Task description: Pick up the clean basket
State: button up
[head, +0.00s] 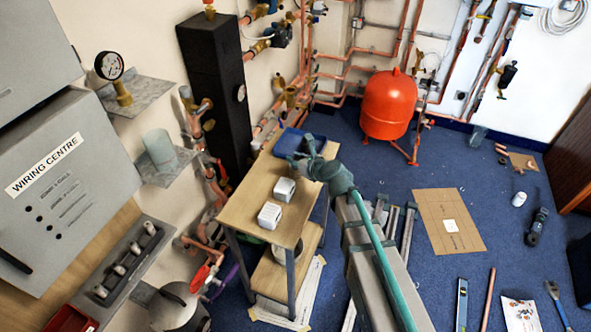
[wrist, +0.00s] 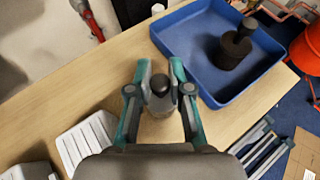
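A small grey cylinder with a black round knob on top, which looks like the clean basket (wrist: 160,98), stands upright on the wooden table in the wrist view. My gripper (wrist: 160,68) has its two teal fingers on either side of it, spread apart. I see narrow gaps beside the knob, but contact lower down cannot be told. A second, dark basket-like piece (wrist: 234,47) stands in the blue tray (wrist: 178,52). In the head view my gripper (head: 303,160) is over the table's far end, by the blue tray (head: 287,144); the basket is hidden there.
Two white ribbed boxes (head: 283,189) (head: 269,215) stand on the wooden table (head: 242,196); one also shows in the wrist view (wrist: 84,145). Pipework and a black column (head: 215,85) are behind the table. Blue floor lies to the right.

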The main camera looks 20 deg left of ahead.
jog(key=shift+r, duration=0.15)
grip_shut()
jog(key=shift+r, duration=0.6)
jog(key=s+d+r+b, duration=0.5)
jog(key=s+r+b, duration=0.1)
jog(key=s+r, duration=0.2)
jog(key=shift+d+r, duration=0.4)
jog(key=shift+r, duration=0.15)
